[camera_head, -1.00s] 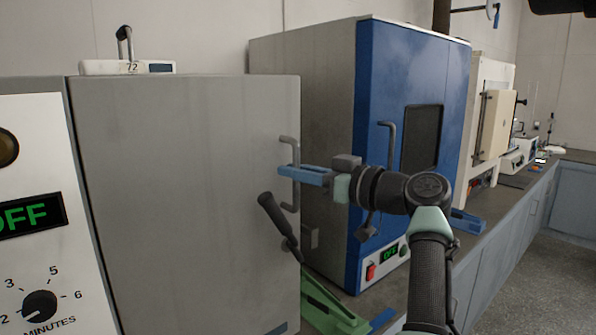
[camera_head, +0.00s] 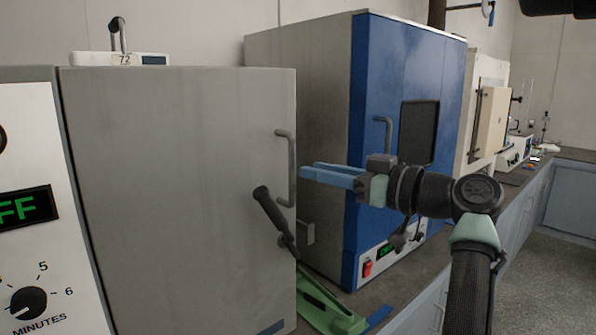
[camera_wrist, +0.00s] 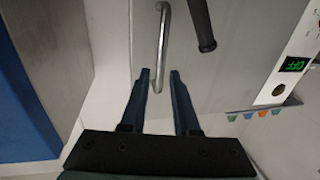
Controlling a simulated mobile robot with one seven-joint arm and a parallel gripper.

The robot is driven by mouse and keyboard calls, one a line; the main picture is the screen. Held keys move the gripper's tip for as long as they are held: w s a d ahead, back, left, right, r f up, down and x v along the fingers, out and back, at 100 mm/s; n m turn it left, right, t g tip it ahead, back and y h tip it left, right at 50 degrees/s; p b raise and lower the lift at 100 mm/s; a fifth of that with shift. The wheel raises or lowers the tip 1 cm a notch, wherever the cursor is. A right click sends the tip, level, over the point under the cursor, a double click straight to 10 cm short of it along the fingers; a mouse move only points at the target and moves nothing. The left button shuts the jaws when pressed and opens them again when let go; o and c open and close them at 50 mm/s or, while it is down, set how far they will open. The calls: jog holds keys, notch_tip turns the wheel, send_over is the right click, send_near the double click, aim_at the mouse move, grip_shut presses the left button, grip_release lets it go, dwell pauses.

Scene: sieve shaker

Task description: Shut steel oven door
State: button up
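The steel oven door (camera_head: 180,190) is the large grey panel at the left of the head view. It looks flush with the white control panel, but I cannot tell whether it is fully seated. Its bar handle (camera_head: 291,170) is near the right edge, with a black-gripped lever (camera_head: 272,213) below. My gripper (camera_head: 303,171), with blue fingers, is just right of the handle, pointing at it. In the wrist view my gripper (camera_wrist: 160,73) is open and empty; the handle (camera_wrist: 163,40) lies ahead, in line with the gap between the fingers.
The white control panel (camera_head: 30,150) reads OFF. A blue-fronted oven (camera_head: 385,100) stands behind my gripper, close to it. A green object (camera_head: 325,305) lies on the bench below. A small device (camera_head: 120,59) sits on top of the steel oven. Floor is free at right.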

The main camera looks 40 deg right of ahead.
jog(key=v, duration=0.6)
jog(key=shift+b, duration=0.3)
jog(key=shift+s, duration=0.15)
jog(key=w+a+m+h, duration=0.2)
jog(key=w+a+h, duration=0.2)
jog(key=w+a, duration=0.6)
jog(key=s+a+r+t+h, duration=0.1)
jog(key=a+r+t, duration=0.3)
jog(key=a, duration=0.8)
jog(key=s+a+r+t+y, duration=0.1)
jog(key=s+a+r+t, duration=0.2)
jog(key=s+a+r, duration=0.45)
jog(key=s+a+r+t, duration=0.3)
jog(key=s+a+r, duration=0.1)
jog(key=s+a, duration=0.55)
notch_tip(320, 180, up, 12)
jog(key=w+p, duration=0.1)
jog(key=p, duration=1.1)
jog(key=shift+m+p, duration=0.35)
jog(key=shift+m, duration=0.05)
